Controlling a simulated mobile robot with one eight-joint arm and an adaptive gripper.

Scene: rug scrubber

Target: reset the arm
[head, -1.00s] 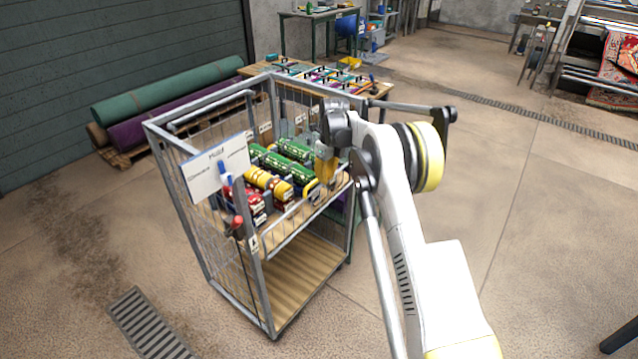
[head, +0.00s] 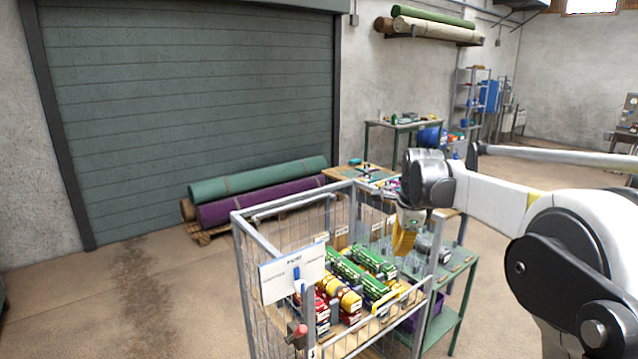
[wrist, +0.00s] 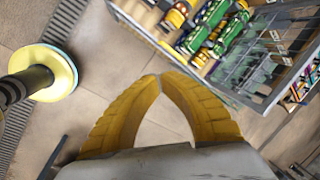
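My arm reaches in from the right in the head view, with the wrist turned down. My gripper (head: 402,248) shows yellow fingers beside the upper right part of the wire cage cart (head: 240,262). In the wrist view my gripper (wrist: 160,77) has its two curved yellow fingertips together, with nothing between them. Below the tips there is bare floor.
The cart's shelf holds red, yellow and green rolled bundles (head: 345,295) and carries a white sign (head: 292,276). A green-framed table (head: 462,268) stands right behind it. Rolled rugs (head: 262,200) lie by the shutter (head: 190,100). Floor at left is open.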

